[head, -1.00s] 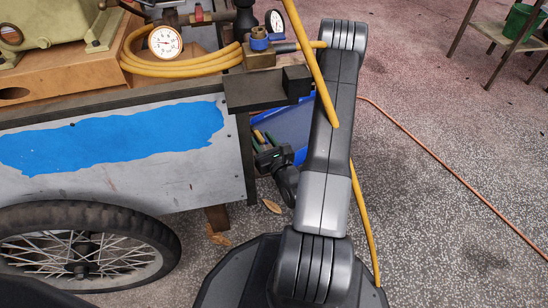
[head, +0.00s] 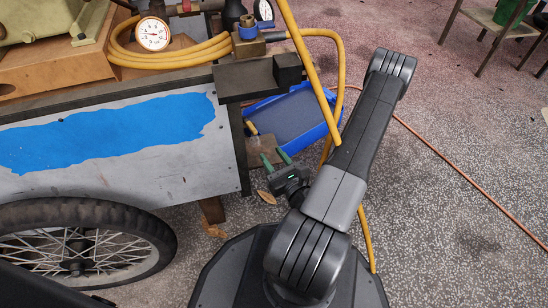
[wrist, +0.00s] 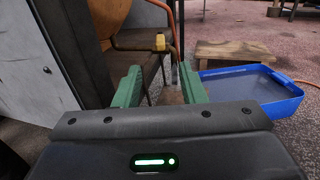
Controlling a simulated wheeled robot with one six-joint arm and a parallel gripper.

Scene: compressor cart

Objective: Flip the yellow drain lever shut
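The yellow drain lever looks to be the small yellow piece (wrist: 160,42) ahead of my gripper in the wrist view, just above the line between the fingers. A small yellow piece (head: 252,128) beside the cart's corner in the head view appears to be the same. My gripper (wrist: 160,78) has two green fingers spread wide with nothing between them. In the head view my gripper (head: 274,155) is low beside the cart's end, its fingertips short of the yellow piece. The lever's pivot and exact angle are too small to tell.
The cart's grey side panel (head: 215,165) stands close at left. A blue tray (head: 329,112) lies on the floor to the right; it also shows in the wrist view (wrist: 285,108). A yellow hose (head: 341,60) hangs near my arm. A dark ledge (head: 245,82) overhangs. Open floor lies right.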

